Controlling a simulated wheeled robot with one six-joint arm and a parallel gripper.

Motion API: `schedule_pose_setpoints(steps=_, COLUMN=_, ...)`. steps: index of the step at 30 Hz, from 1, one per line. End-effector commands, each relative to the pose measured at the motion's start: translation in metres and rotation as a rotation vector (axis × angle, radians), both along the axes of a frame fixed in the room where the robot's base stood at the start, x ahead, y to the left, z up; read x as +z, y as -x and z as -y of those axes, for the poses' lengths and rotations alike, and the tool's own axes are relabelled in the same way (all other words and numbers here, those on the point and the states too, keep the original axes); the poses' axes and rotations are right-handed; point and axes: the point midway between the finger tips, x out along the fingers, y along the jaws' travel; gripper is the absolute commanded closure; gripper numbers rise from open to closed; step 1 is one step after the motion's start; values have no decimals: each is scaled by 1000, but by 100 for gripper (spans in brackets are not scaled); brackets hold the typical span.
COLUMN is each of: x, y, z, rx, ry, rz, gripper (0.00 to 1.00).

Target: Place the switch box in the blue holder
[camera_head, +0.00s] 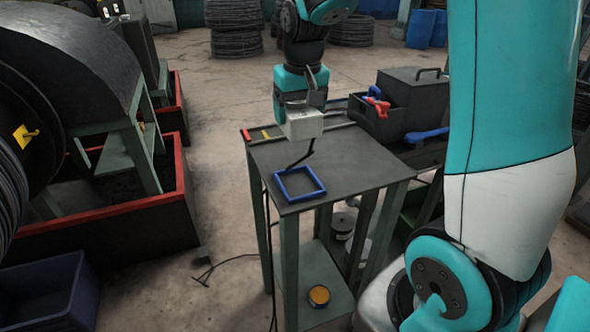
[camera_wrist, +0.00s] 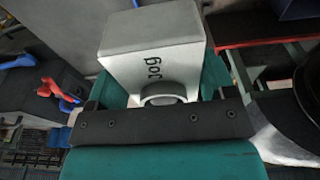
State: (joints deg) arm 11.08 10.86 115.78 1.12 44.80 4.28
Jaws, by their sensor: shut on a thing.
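The switch box (camera_head: 304,123) is a pale grey-white box with a black cable hanging from it. My gripper (camera_head: 302,104) is shut on it and holds it above the back part of the small table. In the wrist view the box (camera_wrist: 153,48) shows the word "Jog" and a round collar, close against the gripper (camera_wrist: 160,108). The blue holder (camera_head: 299,183) is an open square frame lying on the tabletop near its front left edge. It is empty, and the box is above and behind it. The fingertips are mostly hidden by the box.
The dark tabletop (camera_head: 345,160) is mostly bare. A black toolbox (camera_head: 410,95) with red and blue tools stands at its right. A large drum machine with a red-edged tray (camera_head: 120,237) is at left. Cable coils (camera_head: 234,28) lie behind. The cable hangs down past the table's left side.

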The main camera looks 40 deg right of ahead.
Motion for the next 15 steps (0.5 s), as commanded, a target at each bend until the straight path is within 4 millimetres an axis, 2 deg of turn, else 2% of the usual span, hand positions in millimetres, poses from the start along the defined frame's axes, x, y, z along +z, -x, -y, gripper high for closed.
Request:
schedule_pose_setpoints(steps=3, x=-31, y=1, z=1, rx=-2, ry=-1, rz=-6, gripper=67)
schedule_pose_setpoints(steps=9, x=-82, y=1, z=0, rx=0, ry=-1, rz=-5, gripper=67)
schedule_pose_setpoints(steps=15, x=-108, y=0, z=-1, rx=2, ry=0, rz=1, gripper=67)
